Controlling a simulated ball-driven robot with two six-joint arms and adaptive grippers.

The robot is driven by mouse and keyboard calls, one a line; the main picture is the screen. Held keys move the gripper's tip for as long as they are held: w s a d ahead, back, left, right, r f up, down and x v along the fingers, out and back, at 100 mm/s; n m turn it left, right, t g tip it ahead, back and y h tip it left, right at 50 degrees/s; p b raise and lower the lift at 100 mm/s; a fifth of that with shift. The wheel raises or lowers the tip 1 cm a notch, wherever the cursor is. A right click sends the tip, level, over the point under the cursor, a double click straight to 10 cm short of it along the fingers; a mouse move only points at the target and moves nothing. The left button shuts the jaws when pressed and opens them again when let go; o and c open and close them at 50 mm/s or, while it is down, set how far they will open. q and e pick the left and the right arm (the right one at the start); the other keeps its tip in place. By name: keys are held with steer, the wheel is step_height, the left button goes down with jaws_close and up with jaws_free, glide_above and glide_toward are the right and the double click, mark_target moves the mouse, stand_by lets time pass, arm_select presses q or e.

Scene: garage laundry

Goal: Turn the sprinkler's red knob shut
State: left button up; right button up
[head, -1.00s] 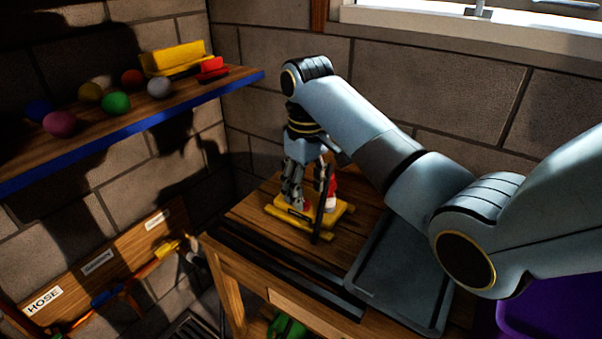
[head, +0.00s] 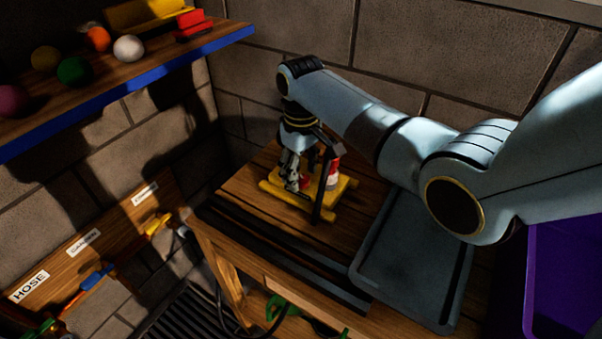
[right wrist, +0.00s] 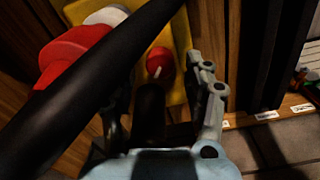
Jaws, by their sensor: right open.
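The sprinkler stands on the wooden bench, with a yellow base (head: 338,203), a black bar (head: 325,185) and a red and white part (head: 333,172). The right wrist view shows its red knob (right wrist: 160,64), with a short white mark, in front of the yellow base. My right gripper (head: 293,182) points down over the sprinkler. In the right wrist view its open fingers (right wrist: 162,85) lie on either side of the line to the knob. The black bar crosses that view and hides much of the left finger. I cannot tell whether the fingers touch the knob. My left gripper is out of view.
A grey tray (head: 405,285) lies on the bench (head: 240,190) right of the sprinkler. A purple bin (head: 565,270) is at the far right. A blue-edged shelf (head: 130,88) with balls hangs at upper left. A labelled hose board (head: 60,270) is on the left wall.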

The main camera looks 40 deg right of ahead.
steer(key=shift+f, duration=0.5)
steer(key=shift+c, duration=1.6)
jaws_close()
steer(key=shift+a+r+n+p, duration=0.1)
steer(key=shift+r+n+p, duration=0.2)
steer(key=shift+n+p, duration=1.1)
steer(key=shift+n, duration=0.1)
steer(key=shift+f+n, duration=0.25)
steer(key=shift+n, duration=0.55)
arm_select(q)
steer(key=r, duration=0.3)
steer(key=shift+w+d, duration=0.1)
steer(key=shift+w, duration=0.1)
